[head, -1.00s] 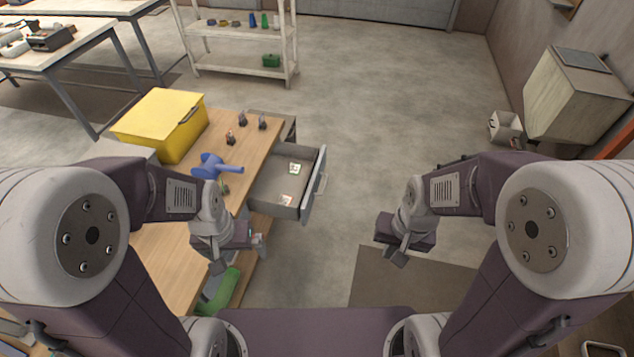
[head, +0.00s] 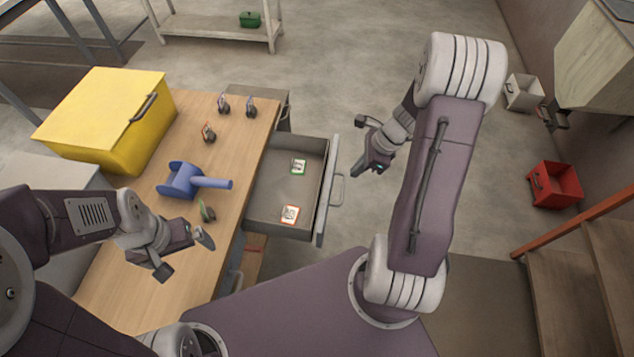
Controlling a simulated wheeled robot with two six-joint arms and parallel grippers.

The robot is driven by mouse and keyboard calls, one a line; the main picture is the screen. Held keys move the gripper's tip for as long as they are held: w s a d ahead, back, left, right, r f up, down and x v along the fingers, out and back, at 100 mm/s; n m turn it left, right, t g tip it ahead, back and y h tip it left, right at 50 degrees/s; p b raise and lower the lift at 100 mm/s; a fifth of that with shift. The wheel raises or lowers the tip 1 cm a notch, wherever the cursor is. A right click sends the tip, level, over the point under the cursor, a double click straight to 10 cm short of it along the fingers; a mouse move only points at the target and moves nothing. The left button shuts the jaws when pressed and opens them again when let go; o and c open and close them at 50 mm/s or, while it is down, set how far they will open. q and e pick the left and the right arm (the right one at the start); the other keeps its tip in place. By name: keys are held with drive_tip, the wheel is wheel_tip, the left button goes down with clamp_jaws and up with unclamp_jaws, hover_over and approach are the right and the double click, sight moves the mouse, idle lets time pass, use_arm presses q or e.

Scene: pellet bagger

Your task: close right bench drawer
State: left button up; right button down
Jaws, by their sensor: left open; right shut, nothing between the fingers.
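The right bench drawer (head: 288,184) is pulled out from the side of the wooden bench (head: 240,130). Its front panel with a handle (head: 337,189) faces right. My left gripper (head: 186,257) is open and empty over the near part of the bench.
A yellow box (head: 100,115), a blue tool-like object (head: 190,182) and several small clips (head: 208,132) sit on the bench. Open floor (head: 335,90) lies beyond the drawer. A red bin (head: 555,185) and wooden steps (head: 590,270) stand at right.

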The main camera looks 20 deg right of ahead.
use_arm(q)
drive_tip(key=shift+s+d+f+b, duration=0.1)
drive_tip(key=shift+s+f+b, duration=0.15)
drive_tip(key=shift+s, duration=0.3)
drive_tip(key=shift+s+d+f+b, duration=0.1)
drive_tip(key=shift+s+f, duration=0.15)
drive_tip(key=shift+s, duration=0.3)
use_arm(e)
drive_tip(key=s+d+f, duration=0.2)
drive_tip(key=s, duration=0.1)
use_arm(q)
drive_tip(key=shift+s+a, duration=0.1)
drive_tip(key=f+b, duration=0.4)
drive_tip(key=shift+w, duration=0.25)
drive_tip(key=shift+w+r+p, duration=0.1)
drive_tip(key=shift+r+p, duration=0.1)
drive_tip(key=shift+p, duration=0.1)
use_arm(e)
approach(341, 198)
drive_tip(key=shift+m, duration=0.3)
drive_tip(key=a+f, duration=0.1)
drive_tip(key=w+a+f, duration=0.1)
drive_tip(key=f, duration=0.1)
drive_tip(key=a+f, duration=0.1)
drive_tip(key=f, duration=0.1)
drive_tip(key=shift+w+a+f, duration=0.1)
drive_tip(key=shift+w+f, duration=0.05)
drive_tip(key=shift+w, duration=0.25)
drive_tip(key=shift+w+a, duration=0.25)
drive_tip(key=shift+a, duration=0.3)
